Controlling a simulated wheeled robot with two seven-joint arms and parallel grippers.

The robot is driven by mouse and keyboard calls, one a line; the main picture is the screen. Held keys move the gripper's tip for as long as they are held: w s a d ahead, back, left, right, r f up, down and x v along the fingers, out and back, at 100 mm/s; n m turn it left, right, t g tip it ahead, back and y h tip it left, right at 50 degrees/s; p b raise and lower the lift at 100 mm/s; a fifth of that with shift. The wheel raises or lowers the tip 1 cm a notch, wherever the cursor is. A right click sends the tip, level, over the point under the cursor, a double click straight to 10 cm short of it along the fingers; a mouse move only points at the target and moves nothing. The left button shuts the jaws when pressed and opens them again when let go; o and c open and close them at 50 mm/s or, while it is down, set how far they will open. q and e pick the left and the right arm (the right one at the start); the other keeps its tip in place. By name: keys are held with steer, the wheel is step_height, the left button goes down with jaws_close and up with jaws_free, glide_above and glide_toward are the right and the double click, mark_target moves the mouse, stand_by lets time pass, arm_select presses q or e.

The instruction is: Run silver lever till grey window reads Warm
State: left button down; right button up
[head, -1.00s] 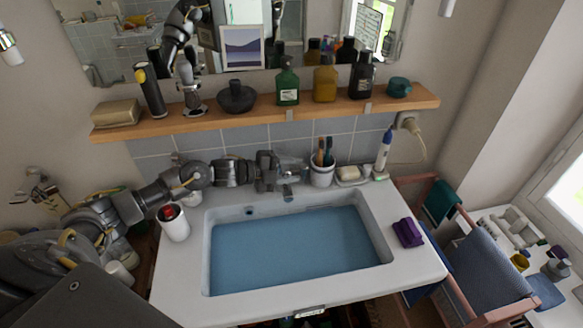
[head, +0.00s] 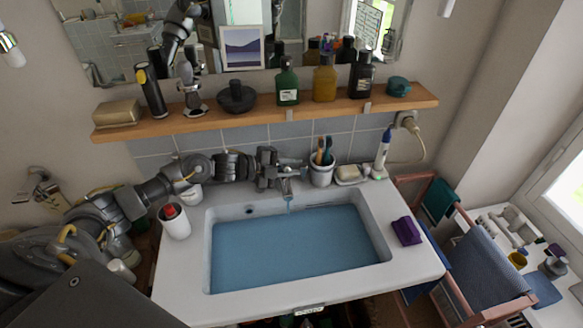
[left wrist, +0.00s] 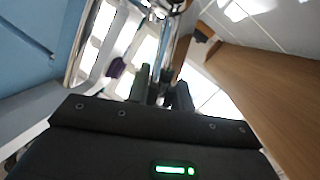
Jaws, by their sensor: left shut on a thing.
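The chrome tap (head: 287,171) stands at the back rim of the basin, with a thin stream of water (head: 289,205) falling from its spout. My left gripper (head: 279,168) is at the tap from the left, shut on the silver lever, which it mostly hides. In the left wrist view the two dark fingers (left wrist: 162,92) close around a narrow part below the shiny tap body (left wrist: 166,12). I cannot make out the grey window or any reading on it. My right gripper does not show.
The white basin (head: 389,214) holds blue-looking water. A cup with toothbrushes (head: 321,174), a soap dish (head: 349,176) and an electric toothbrush (head: 383,153) stand close right of the tap. A white red-topped container (head: 175,223) is at left. A wooden shelf (head: 208,117) runs above.

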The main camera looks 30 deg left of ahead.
arm_select(q)
steer(key=shift+r, duration=0.1)
steer(key=c, duration=1.2)
jaws_free()
steer(key=shift+c, duration=0.2)
steer(key=shift+a, duration=0.1)
steer(key=shift+s+a+b, duration=0.25)
steer(key=shift+b, duration=0.05)
steer(key=b+v, duration=0.3)
steer(key=v, duration=0.7)
steer(key=shift+d, duration=0.15)
